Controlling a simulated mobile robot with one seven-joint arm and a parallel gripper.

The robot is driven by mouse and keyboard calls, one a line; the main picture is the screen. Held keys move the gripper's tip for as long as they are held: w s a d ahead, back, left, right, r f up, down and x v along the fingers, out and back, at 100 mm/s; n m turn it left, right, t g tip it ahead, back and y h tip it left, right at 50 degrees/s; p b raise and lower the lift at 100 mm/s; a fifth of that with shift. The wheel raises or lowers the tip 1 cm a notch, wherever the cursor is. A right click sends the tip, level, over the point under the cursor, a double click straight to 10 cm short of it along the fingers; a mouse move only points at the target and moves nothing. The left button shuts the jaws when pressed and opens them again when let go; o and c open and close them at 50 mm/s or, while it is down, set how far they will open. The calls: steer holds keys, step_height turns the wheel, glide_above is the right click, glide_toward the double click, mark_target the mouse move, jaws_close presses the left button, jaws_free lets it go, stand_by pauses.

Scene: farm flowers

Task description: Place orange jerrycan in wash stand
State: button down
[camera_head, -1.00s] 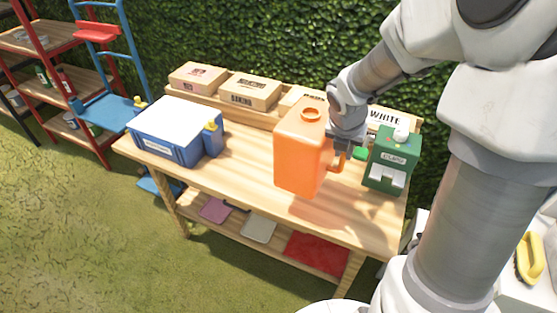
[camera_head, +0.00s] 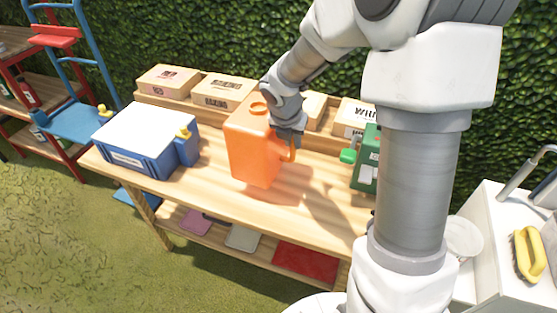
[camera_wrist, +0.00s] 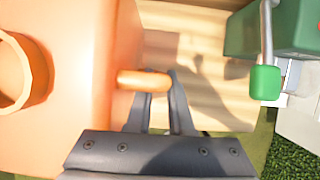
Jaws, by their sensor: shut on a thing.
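The orange jerrycan (camera_head: 254,152) is upright over the middle of the wooden table in the head view, its open round mouth at the top. My gripper (camera_head: 291,143) is at its right side, shut on its handle. In the wrist view the jerrycan (camera_wrist: 60,80) fills the left side, and the fingers of my gripper (camera_wrist: 160,108) close around the orange handle. The wash stand is probably the white unit with a basin and tap (camera_head: 490,235) at the right edge, partly cut off and partly behind my arm.
The wooden table (camera_head: 215,200) holds a blue cooler box (camera_head: 150,145) at left and a green machine (camera_head: 367,160) at right, partly behind my arm. Labelled boxes (camera_head: 224,92) line its back. A yellow brush (camera_head: 528,254) lies on the white unit. Grass is free in front.

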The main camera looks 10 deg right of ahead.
mark_target(281, 156)
steer(key=shift+w+a+f, duration=0.95)
steer(key=shift+w+a, duration=0.15)
steer(key=shift+a, duration=0.15)
step_height(281, 156, down, 4)
steer(key=shift+f+b, duration=0.1)
steer(key=shift+b, duration=0.9)
steer(key=c, duration=0.8)
jaws_free()
